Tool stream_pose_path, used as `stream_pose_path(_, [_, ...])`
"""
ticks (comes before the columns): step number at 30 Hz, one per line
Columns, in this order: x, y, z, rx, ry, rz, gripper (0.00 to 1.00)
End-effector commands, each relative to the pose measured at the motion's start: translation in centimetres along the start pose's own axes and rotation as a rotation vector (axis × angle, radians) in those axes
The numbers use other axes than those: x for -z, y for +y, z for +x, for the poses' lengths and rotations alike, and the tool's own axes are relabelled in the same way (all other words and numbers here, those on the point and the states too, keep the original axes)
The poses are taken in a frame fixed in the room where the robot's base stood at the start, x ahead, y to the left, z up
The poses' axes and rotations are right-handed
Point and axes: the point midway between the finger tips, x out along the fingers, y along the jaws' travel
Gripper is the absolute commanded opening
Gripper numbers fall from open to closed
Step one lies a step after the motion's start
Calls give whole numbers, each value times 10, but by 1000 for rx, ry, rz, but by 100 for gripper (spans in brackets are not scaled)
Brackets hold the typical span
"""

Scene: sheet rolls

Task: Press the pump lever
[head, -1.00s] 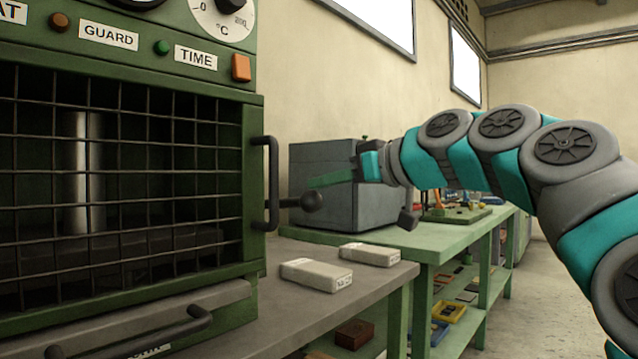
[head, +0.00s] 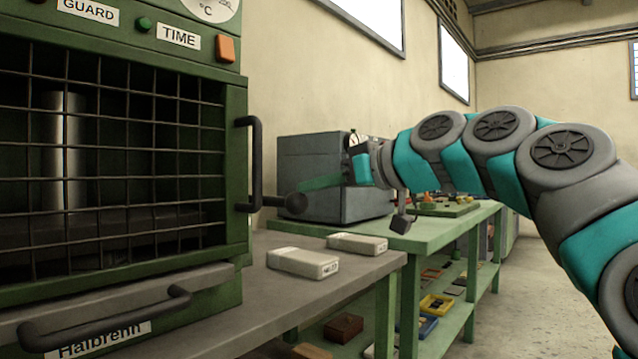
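The pump lever shows as a dark rod with a black ball knob (head: 296,203), sticking out to the right from beside the green press (head: 237,95). The rod's left end is hidden behind the press front. My gripper (head: 318,183) reaches in from the right. Its green finger points left, with the tip just above the knob. It looks very close to the knob or touching it; I cannot tell which. Only one finger shows clearly, edge-on, so the opening between the fingers is hidden.
The press has a wire guard with a dark vertical handle (head: 254,165), close left of the knob. Two pale blocks (head: 303,262) (head: 357,244) lie on the grey bench (head: 215,317) below. A grey box (head: 330,200) stands behind my gripper on a green table (head: 440,233).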

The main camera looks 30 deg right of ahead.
Motion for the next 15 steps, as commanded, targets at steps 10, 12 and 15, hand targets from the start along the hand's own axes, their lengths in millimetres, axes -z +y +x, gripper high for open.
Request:
stream_pose_path(10, [19, -5, -69, -12, 31, -4, 0])
stream_pose_path(12, [17, -5, -82, -11, 31, -3, 0])
stream_pose_path(15, [15, -5, -98, -12, 34, -3, 0])
